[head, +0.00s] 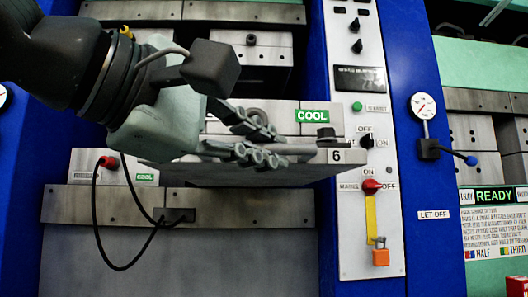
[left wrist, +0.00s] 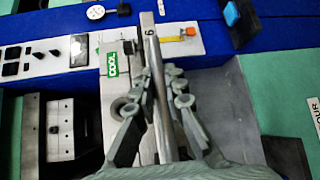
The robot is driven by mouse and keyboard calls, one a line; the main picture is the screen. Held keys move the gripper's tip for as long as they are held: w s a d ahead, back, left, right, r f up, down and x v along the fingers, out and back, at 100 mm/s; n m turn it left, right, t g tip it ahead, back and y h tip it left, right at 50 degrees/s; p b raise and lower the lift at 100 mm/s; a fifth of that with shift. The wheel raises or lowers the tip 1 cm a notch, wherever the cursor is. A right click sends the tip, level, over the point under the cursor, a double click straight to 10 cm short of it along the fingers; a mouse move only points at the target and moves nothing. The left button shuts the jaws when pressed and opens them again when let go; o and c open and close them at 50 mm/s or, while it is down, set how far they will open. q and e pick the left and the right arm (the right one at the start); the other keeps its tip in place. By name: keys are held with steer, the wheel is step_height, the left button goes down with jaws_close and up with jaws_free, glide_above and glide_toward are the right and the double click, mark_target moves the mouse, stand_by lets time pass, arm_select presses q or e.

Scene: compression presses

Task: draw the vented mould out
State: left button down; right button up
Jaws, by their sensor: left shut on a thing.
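A grey mould plate (head: 310,157) with a "6" on its front edge sits in the middle of the head view, under a block with a green COOL label (head: 312,116). Its underside shows, and it juts out in front of the press. My left gripper (head: 268,147) comes in from the upper left and is shut on the plate, one finger above and one below. In the left wrist view the plate's edge (left wrist: 151,45) runs between the fingers (left wrist: 153,88). I see no vents, and the arm hides the plate's left part. My right gripper is not in view.
A control panel (head: 362,230) with a red mains switch (head: 371,186) and an orange padlock (head: 380,257) stands close right of the plate. A black cable (head: 110,262) loops below left. A gauge (head: 423,106) and a blue-tipped lever (head: 470,160) are farther right.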

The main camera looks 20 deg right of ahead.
arm_select(q)
steer(key=shift+s+d+f, duration=0.1)
steer(key=shift+s+f, duration=0.05)
steer(key=shift+s, duration=0.1)
steer(key=c, duration=1.6)
jaws_free()
steer(key=shift+w, duration=0.1)
steer(key=v, duration=0.7)
steer(key=shift+a, duration=0.3)
